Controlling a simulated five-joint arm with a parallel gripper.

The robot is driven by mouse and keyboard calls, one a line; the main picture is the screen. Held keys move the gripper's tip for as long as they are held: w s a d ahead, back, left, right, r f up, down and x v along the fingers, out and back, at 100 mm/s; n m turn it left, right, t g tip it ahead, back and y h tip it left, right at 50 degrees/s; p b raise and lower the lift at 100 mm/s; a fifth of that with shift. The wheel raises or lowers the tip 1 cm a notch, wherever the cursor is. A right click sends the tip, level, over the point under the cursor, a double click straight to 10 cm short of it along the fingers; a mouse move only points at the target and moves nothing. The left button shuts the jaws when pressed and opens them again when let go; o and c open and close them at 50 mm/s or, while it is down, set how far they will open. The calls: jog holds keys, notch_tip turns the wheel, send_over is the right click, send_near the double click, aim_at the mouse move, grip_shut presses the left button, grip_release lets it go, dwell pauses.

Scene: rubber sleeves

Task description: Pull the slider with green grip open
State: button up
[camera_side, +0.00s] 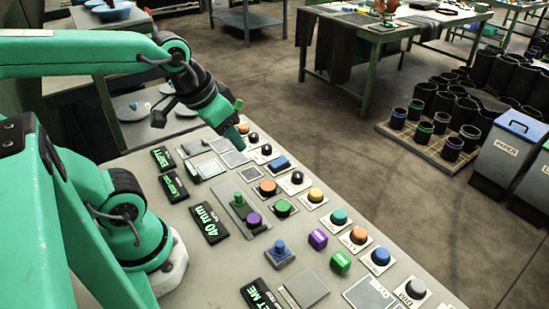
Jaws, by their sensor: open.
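The slider with the green grip (238,198) sits on the console, on a long grey track plate (226,188). The small green grip stands upright near the upper left part of this plate. A purple round knob (254,219) is close to it, toward the lower right. My gripper (239,121) is open, with green fingers, above the far end of the console. It is up and away from the green grip, not touching it.
The console (200,258) carries several coloured buttons, black knobs and label displays, including a "40 mm" display (209,222). Bins (508,155) and black sleeves (470,137) are on the floor beyond.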

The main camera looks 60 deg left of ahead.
aim_at(238, 193)
jog(key=a+f+n+g, duration=0.1)
jog(key=f, duration=0.3)
jog(key=w+a+f+n+g, duration=0.1)
jog(key=f+g, duration=0.1)
jog(key=f, duration=0.2)
jog(key=w+a+f+n+g, duration=0.1)
jog(key=f, duration=0.3)
jog(key=shift+w+a+f+n+g, duration=0.2)
jog(key=shift+a+f+n+g, duration=0.1)
jog(key=shift+g, duration=0.1)
jog(key=shift+a+f, duration=0.1)
jog(key=shift+f, duration=0.3)
jog(key=shift+f, duration=0.15)
jog(key=shift+f, duration=3.75)
grip_shut()
